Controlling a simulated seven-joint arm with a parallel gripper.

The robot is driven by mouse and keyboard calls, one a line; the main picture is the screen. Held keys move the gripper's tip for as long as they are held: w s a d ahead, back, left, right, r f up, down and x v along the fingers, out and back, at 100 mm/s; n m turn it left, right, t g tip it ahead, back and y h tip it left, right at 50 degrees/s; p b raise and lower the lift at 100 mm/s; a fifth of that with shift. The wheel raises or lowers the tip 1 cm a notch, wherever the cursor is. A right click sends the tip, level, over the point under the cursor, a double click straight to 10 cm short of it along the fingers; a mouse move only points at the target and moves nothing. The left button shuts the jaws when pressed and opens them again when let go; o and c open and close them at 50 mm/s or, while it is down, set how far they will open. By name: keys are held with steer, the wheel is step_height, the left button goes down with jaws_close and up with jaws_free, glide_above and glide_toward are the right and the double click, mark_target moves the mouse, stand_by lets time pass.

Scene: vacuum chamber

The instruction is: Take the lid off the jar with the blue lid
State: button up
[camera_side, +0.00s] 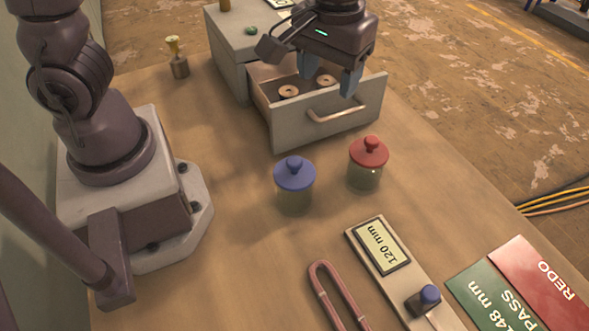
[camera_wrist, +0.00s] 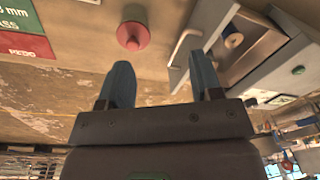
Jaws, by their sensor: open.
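The jar with the blue lid (camera_side: 295,174) stands upright on the table. Its blue lid has a round knob on top and sits on a glass body. The jar with the red lid (camera_side: 368,152) stands upright to its right; its red lid also shows in the wrist view (camera_wrist: 133,36). My gripper (camera_side: 329,78) is open and empty, above the open drawer and behind both jars in the side view. Its two blue fingers (camera_wrist: 163,80) stand apart in the wrist view. The blue lid cannot be seen in the wrist view.
A 120 mm gauge (camera_side: 392,262), a pink U-shaped tube (camera_side: 338,295) and green and red mats (camera_side: 495,295) lie in front.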

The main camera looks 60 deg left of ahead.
steer(key=s+f+n, duration=0.2)
steer(key=s+n, duration=0.3)
steer(key=n, duration=0.3)
steer(key=n+h, duration=0.1)
steer(key=n, duration=0.3)
glide_above(294, 160)
step_height(294, 160, down, 8)
steer(key=shift+s+a+r, duration=0.1)
steer(key=shift+f, duration=2.85)
steer(key=c, duration=1)
